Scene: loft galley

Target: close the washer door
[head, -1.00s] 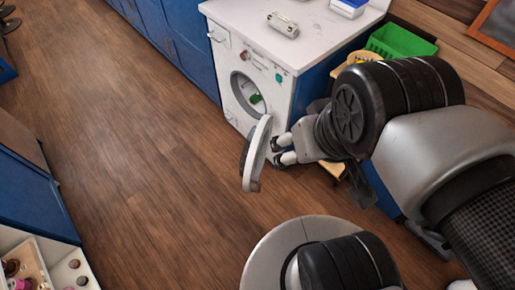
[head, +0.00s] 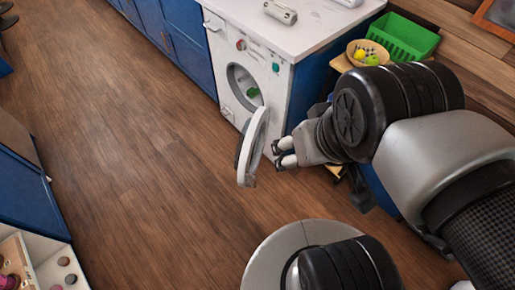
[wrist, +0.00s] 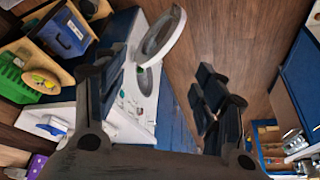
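The white washer (head: 227,62) stands under the counter in the head view, and its front also shows in the wrist view (wrist: 130,104). Its round door (head: 262,122) stands open, swung out from the front, with a pale rim. In the wrist view the door (wrist: 171,24) lies beyond the space between my fingers. My gripper (head: 286,153) is just right of the door in the head view, with a small gap showing. In the wrist view its fingers (wrist: 160,70) are wide apart with nothing between them. A green item (head: 253,92) shows in the washer opening.
A white counter (head: 310,32) tops the washer. A green basket (head: 402,38) and a bowl with fruit (head: 367,52) stand on a wooden surface to its right. Blue cabinets (head: 183,45) run left of the washer. The wooden floor (head: 130,150) left of the door is clear.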

